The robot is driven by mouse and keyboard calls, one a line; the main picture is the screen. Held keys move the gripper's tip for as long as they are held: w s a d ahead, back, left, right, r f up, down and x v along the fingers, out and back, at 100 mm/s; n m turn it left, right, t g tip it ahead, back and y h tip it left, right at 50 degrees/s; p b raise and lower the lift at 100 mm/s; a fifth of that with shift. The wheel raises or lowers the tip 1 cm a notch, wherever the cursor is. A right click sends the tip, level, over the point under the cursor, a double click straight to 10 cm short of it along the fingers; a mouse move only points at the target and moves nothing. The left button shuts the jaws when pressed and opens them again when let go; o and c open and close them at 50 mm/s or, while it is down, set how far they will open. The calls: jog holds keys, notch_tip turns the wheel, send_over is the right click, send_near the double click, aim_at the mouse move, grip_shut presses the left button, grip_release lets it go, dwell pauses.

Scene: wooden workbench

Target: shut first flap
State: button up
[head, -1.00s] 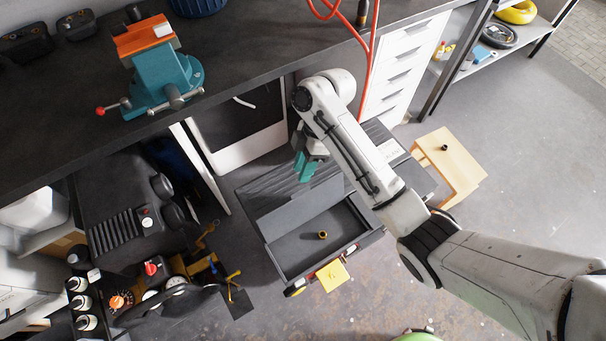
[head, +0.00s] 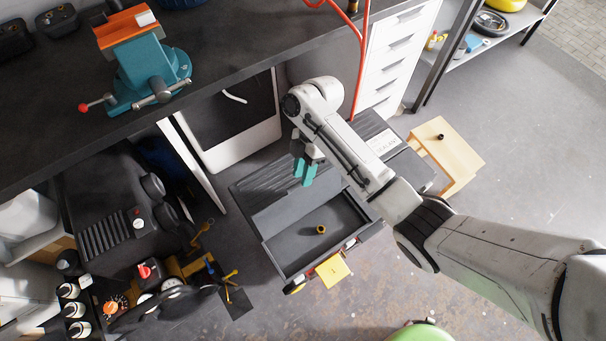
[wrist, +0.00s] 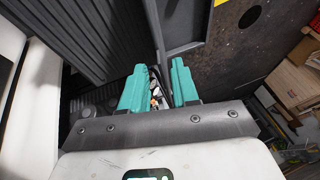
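A dark grey box (head: 290,266) stands open on the floor below the bench. A brass-coloured ring (head: 320,229) lies inside it. A plain grey panel (head: 285,213), which looks like a flap, rises along its far side, with a ribbed dark surface (head: 262,186) behind it. My gripper (head: 303,178) is above that far side, teal fingers pointing down. In the wrist view my gripper (wrist: 158,68) is open and empty, with a gap between the fingers. A grey panel edge (wrist: 160,35) shows just beyond the fingertips; whether they touch it I cannot tell.
A yellow tag (head: 333,270) is at the box's near side. A wooden stool (head: 457,150) stands right, white drawers (head: 393,62) behind. The bench (head: 225,62) with a teal vise (head: 145,70) overhangs the back. Dark machinery (head: 110,220) crowds the left. Near floor is mostly clear.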

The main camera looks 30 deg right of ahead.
jog(key=shift+s+a+f, duration=0.15)
jog(key=shift+a+f, duration=0.05)
jog(key=shift+f, duration=0.25)
grip_shut()
dwell(1.2)
